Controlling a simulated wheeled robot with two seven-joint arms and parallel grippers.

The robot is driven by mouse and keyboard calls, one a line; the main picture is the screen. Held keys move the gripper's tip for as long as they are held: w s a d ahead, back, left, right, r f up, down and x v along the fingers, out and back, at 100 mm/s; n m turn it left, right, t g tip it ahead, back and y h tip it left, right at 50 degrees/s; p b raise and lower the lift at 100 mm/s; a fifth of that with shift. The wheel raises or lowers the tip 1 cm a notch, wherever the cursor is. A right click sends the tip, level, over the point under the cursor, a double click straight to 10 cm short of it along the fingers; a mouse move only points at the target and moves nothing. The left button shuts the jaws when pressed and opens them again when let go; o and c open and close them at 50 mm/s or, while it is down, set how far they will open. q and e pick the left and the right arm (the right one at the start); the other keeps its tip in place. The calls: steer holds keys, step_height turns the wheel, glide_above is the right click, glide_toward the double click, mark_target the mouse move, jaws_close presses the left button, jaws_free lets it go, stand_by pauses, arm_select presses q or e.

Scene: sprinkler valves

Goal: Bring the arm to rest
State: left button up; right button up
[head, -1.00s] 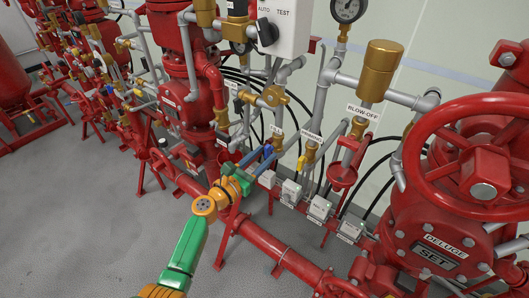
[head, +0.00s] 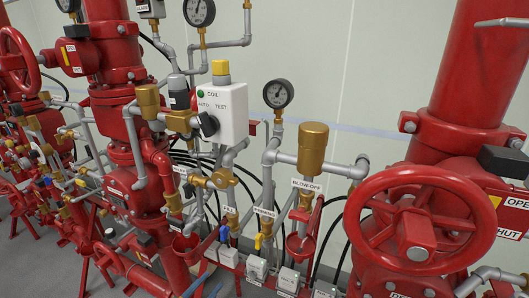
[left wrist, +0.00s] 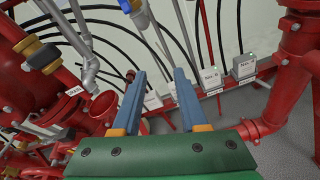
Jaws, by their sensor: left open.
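My left gripper (left wrist: 160,76) shows in the left wrist view. Its two blue fingers stand apart with nothing between them, and the green body fills the bottom of that view. Beyond the fingers are black cables, grey pipe and small grey boxes. A red cup (left wrist: 103,108) is just left of the fingers; I cannot tell the exact gap. My right gripper is in neither view.
In the head view, a red handwheel (head: 415,232) is at right. A pressure gauge (head: 278,93) and brass blow-off cylinder (head: 312,148) stand between. A red pipe (left wrist: 250,88) runs right of the fingers in the wrist view.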

arm_select(q)
steer(key=s+f+m+g+y+b, duration=0.1)
steer(key=s+f+m+g, duration=0.3)
steer(key=s+f+m, duration=0.55)
steer(key=s+f+m+g+y+b, duration=0.2)
steer(key=s+f+m+g, duration=0.3)
steer(key=f, duration=1)
steer(key=s+f+m+g, duration=0.1)
steer(key=s+f+m, duration=0.3)
steer(key=s, duration=0.3)
steer(key=s+a+f+m+g+y+b, duration=0.1)
steer(key=s+f+m+g, duration=0.1)
steer(key=s+m, duration=0.5)
steer(key=s+f+m+g+y, duration=0.1)
steer(key=s+f+m, duration=0.4)
steer(key=s, duration=0.4)
steer(key=shift+a+f+b, duration=0.3)
steer(key=shift+f+b, duration=0.05)
steer(key=shift+b, duration=0.05)
steer(key=shift+w, duration=0.1)
stand_by(0.7)
